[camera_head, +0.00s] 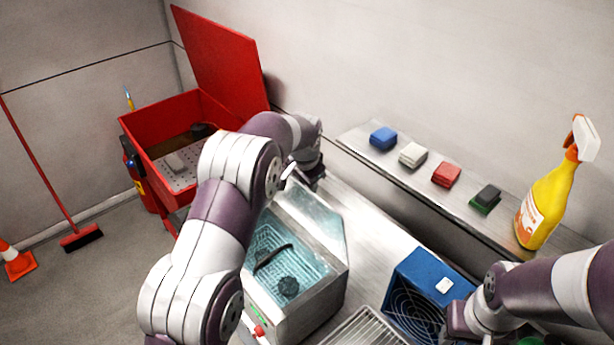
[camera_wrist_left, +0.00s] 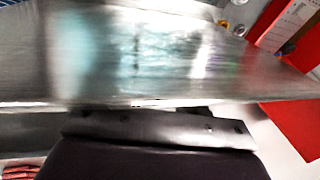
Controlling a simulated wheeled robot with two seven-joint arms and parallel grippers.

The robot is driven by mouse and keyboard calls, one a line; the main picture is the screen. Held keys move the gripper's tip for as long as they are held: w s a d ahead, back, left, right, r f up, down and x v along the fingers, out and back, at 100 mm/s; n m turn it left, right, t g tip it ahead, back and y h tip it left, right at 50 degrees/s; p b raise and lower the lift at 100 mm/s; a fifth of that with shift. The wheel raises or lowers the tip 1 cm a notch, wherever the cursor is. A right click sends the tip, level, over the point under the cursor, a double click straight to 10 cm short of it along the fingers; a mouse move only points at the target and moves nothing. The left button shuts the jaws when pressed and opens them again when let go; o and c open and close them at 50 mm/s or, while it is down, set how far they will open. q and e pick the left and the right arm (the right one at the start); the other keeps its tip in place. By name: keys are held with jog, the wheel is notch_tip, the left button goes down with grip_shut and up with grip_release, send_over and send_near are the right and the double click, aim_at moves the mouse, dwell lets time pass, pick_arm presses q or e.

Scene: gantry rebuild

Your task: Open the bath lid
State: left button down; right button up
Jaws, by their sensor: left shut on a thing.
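The bath (camera_head: 335,292) is a metal tank on the bench with blue-green liquid, a dark object and a round black object inside. Its lid (camera_head: 314,212) is a shiny metal panel, raised and tilted up at the back of the tank, so the inside shows. My left gripper (camera_head: 305,168) is at the lid's upper edge, shut on it; the fingertips are mostly hidden by my arm. In the left wrist view the lid (camera_wrist_left: 140,50) fills the upper part with blurred teal reflections, against the dark gripper (camera_wrist_left: 155,118). My right gripper (camera_head: 462,318) is beside a blue box; its fingers are unclear.
The blue box (camera_head: 425,272) with a round grille stands right of the bath, near a wire rack (camera_head: 367,328). A shelf (camera_head: 345,137) behind holds several coloured blocks and a yellow spray bottle (camera_head: 545,205). A red open-lidded bin (camera_head: 150,122) stands at left.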

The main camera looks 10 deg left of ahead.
pick_arm(q)
jog(key=shift+d+f, duration=0.1)
jog(key=shift+f, duration=0.1)
jog(key=c, duration=0.7)
grip_release()
jog(key=shift+c, duration=0.2)
jog(key=shift+r, duration=0.1)
jog(key=b+v, duration=0.3)
jog(key=shift+r, duration=0.2)
jog(key=p+v, duration=0.4)
jog(key=v, duration=0.5)
